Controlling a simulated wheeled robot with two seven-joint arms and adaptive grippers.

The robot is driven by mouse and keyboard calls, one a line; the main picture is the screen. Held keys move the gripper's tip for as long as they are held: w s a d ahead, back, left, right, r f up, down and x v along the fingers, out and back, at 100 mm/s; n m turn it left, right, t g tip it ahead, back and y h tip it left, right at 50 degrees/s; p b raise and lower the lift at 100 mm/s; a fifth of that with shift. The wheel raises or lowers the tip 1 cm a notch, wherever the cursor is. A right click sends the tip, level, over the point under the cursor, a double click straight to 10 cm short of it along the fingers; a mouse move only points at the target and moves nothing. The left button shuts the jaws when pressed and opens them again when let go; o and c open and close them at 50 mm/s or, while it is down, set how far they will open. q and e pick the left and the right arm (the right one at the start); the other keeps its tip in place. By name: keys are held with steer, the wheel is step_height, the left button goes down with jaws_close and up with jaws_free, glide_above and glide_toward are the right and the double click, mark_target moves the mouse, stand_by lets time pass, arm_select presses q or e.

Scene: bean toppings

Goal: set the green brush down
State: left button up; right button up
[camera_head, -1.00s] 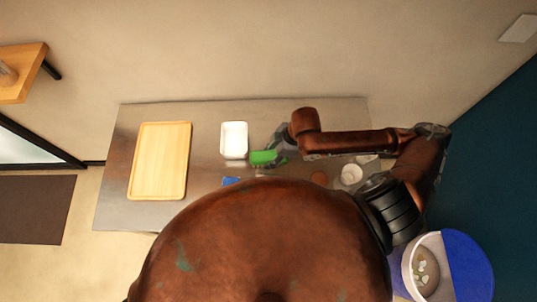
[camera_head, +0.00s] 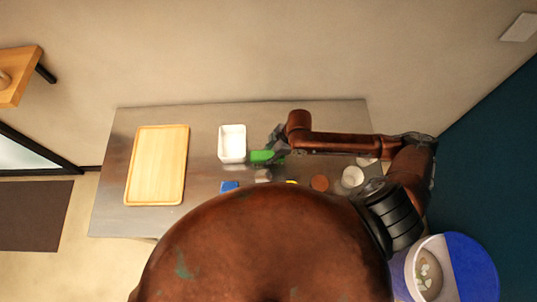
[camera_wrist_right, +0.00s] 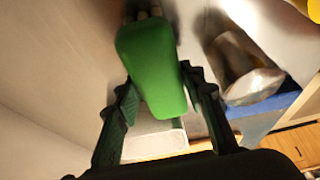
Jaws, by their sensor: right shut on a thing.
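The green brush (camera_head: 262,156) is in my right gripper (camera_head: 278,150), just right of the white tray in the head view. In the right wrist view the brush (camera_wrist_right: 152,65) sits between the two dark fingers of the right gripper (camera_wrist_right: 162,100), which are shut on it. Pale bristles show at its far end. I cannot tell whether the brush touches the table. My left gripper is not in view.
The metal table (camera_head: 205,190) holds a white tray (camera_head: 232,140), a wooden board (camera_head: 157,165), a blue item (camera_head: 229,186), a brown round item (camera_head: 320,183) and a white bowl (camera_head: 352,177). A bin (camera_head: 465,265) stands at lower right. Bare table lies between board and tray.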

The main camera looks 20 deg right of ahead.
steer(key=o, duration=0.9)
steer(key=shift+f, duration=0.1)
steer(key=shift+c, duration=0.2)
steer(key=o, duration=0.4)
steer(key=shift+c, duration=0.2)
